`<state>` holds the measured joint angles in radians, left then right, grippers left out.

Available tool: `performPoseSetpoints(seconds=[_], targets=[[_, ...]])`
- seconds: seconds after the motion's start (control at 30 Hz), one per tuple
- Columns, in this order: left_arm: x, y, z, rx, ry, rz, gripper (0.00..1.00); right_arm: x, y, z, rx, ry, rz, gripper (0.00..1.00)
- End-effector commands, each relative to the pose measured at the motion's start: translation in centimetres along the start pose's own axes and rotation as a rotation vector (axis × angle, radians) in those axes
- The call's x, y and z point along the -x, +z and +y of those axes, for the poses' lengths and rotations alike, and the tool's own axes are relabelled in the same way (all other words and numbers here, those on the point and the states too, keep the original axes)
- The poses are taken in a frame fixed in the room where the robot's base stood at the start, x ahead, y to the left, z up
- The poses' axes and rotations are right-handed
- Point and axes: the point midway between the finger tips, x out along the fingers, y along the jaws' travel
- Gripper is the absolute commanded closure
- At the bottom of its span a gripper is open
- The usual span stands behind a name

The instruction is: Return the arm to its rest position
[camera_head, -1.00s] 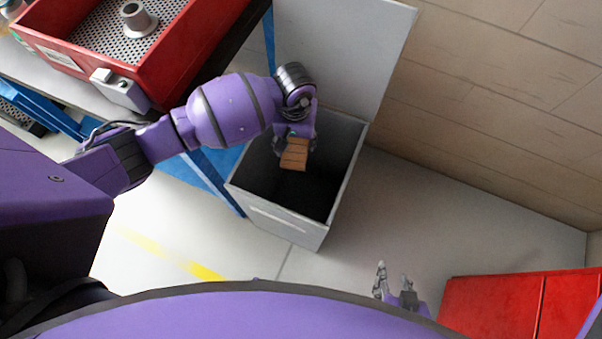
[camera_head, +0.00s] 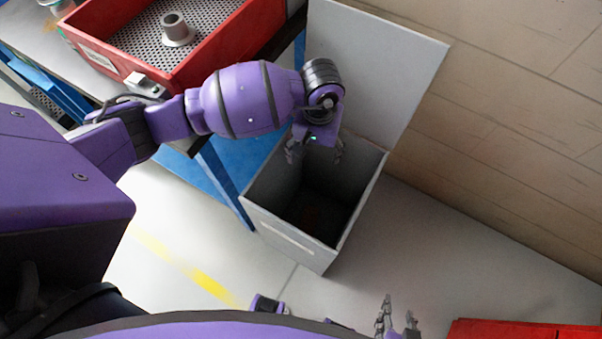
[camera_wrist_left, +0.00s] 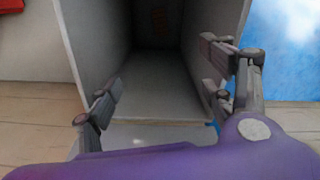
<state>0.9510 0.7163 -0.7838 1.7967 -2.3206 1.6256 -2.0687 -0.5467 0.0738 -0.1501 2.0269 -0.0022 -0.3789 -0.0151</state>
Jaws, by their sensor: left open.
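My left gripper (camera_head: 315,152) is over the mouth of an open grey bin (camera_head: 292,238). Its fingers are spread and nothing is between them. In the left wrist view the open fingers (camera_wrist_left: 160,85) frame the inside of the bin (camera_wrist_left: 95,50). A dim reddish-brown block (camera_wrist_left: 158,20) lies deep in the bin, mostly in shadow. My right gripper (camera_head: 397,318) shows at the bottom edge of the head view, fingers apart and empty; its arm is mostly hidden.
The bin's raised lid (camera_head: 375,60) stands behind my left gripper. A red tray (camera_head: 120,72) with a metal part (camera_head: 176,30) sits on the workbench at the upper left. A red surface (camera_head: 520,332) is at the lower right. The floor (camera_head: 430,240) right of the bin is clear.

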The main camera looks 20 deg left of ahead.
Motion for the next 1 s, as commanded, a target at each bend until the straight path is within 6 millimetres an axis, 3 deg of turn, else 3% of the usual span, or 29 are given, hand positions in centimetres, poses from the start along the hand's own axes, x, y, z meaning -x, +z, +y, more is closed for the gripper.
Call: performPoseSetpoints(seconds=[0.1, 0.67, 0.77, 0.87, 1.0], targets=[[0.8, -0.4, 0.1, -0.002, 0.001, 0.008, 0.26, 0.0, 0.0, 0.0, 0.000, 0.000, 0.000, 0.60], [0.6, -0.4, 0.3, 0.047, 0.010, 0.010, 0.26, 0.0, 0.0, -0.1, -0.001, 0.000, -0.001, 0.60], [0.7, -0.4, 2.4, 0.165, 0.098, 0.006, 0.26, 0.0, 0.0, -0.1, -0.002, 0.000, -0.001, 0.60], [1.9, 0.4, 7.0, 0.354, 0.287, -0.076, 0.26, 0.0, 0.1, -0.1, -0.004, -0.001, -0.002, 0.60], [6.0, 1.9, 13.9, 0.628, 0.560, -0.281, 0.26, 0.1, 0.2, -0.1, -0.007, -0.002, -0.006, 0.60]])
